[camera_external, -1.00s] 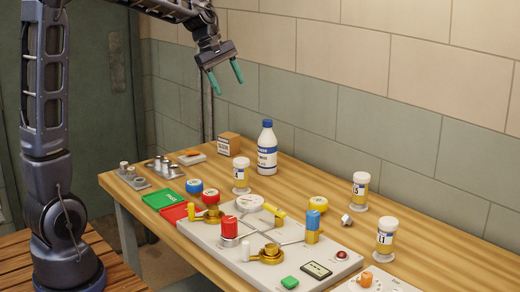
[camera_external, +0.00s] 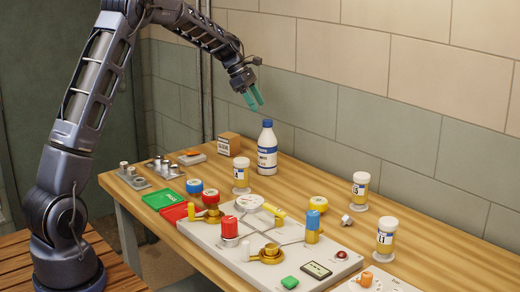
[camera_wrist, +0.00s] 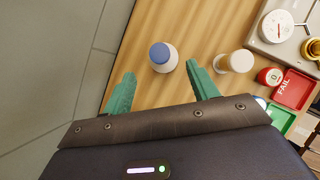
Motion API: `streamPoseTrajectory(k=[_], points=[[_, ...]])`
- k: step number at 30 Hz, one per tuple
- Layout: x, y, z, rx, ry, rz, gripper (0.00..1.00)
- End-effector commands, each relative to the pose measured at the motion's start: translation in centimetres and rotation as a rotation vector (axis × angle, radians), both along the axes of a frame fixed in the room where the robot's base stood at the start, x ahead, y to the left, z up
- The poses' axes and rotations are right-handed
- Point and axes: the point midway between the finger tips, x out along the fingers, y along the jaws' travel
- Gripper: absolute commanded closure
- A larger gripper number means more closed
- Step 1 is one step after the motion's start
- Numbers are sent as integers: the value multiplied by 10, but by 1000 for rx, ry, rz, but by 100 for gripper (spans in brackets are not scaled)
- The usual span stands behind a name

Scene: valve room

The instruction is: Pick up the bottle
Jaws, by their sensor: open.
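The bottle (camera_external: 267,150) is white with a blue cap and a blue label band. It stands upright on the wooden table near the back wall. My gripper (camera_external: 253,101) has green fingers and is open and empty, above and slightly left of the bottle's cap in the external view. In the wrist view the bottle (camera_wrist: 163,57) shows from above, cap toward the camera, ahead of and between the two fingers of my gripper (camera_wrist: 163,90). The fingers do not touch it.
A cardboard box (camera_external: 229,145) stands left of the bottle. A yellow-white jar (camera_external: 241,175) is just in front of it. The valve board (camera_external: 270,240) fills the table's front middle. The tiled wall (camera_external: 385,130) rises close behind.

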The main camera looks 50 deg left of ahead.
Motion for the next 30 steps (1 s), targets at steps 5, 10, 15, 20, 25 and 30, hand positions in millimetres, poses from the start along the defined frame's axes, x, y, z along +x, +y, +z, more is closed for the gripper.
streamPoseTrajectory(k=[5, 10, 15, 20, 25, 30], points=[[5, -10, -20, 0, 2, -3, 41], [12, -20, -39, 0, 1, -4, 41], [15, -24, -47, 1, 0, -3, 41], [19, -29, -61, 0, 1, -3, 41], [26, -39, -81, 1, 1, -4, 41], [29, -43, -89, 1, 0, -4, 41]])
